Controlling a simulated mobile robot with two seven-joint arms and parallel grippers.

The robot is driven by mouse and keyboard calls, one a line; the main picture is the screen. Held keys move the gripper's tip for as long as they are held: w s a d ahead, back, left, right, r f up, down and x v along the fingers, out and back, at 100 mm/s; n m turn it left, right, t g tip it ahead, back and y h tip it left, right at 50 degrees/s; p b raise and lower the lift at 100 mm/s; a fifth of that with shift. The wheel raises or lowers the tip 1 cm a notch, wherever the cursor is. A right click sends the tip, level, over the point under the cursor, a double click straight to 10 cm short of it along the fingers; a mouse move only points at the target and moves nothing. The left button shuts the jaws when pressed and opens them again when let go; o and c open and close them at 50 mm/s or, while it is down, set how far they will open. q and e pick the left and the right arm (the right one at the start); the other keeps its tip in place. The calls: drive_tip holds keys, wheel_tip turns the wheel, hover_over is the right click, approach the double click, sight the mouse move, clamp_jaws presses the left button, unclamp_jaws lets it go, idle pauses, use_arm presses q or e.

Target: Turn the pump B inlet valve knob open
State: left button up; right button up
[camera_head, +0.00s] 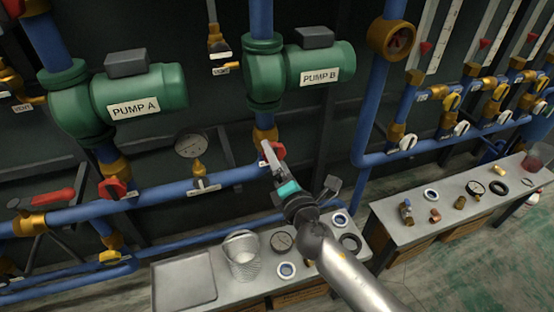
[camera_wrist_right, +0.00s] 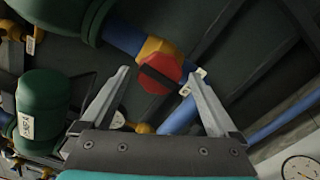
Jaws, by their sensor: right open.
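The pump B inlet valve knob (camera_head: 278,151) is red and sits on the blue pipe below the green pump B (camera_head: 318,68). In the right wrist view the knob (camera_wrist_right: 160,73) is a red octagon with a dark bar slanting across it, in front of a brass fitting. My right gripper (camera_head: 271,156) comes in from the lower right, at the knob, and partly hides it. In the right wrist view its two fingers (camera_wrist_right: 157,76) are apart, with the knob showing between their tips. I cannot tell whether they touch it. My left gripper is out of view.
Pump A (camera_head: 133,104) stands left with its own red knob (camera_head: 113,188). A gauge (camera_head: 191,145) rises from the blue pipe. A bench (camera_head: 183,282) with a wire basket (camera_head: 241,255) lies below; another bench (camera_head: 459,206) with small parts stands right.

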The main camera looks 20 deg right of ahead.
drive_tip(key=s, duration=0.7)
drive_tip(key=shift+d+b, duration=0.15)
drive_tip(key=shift+b, duration=0.2)
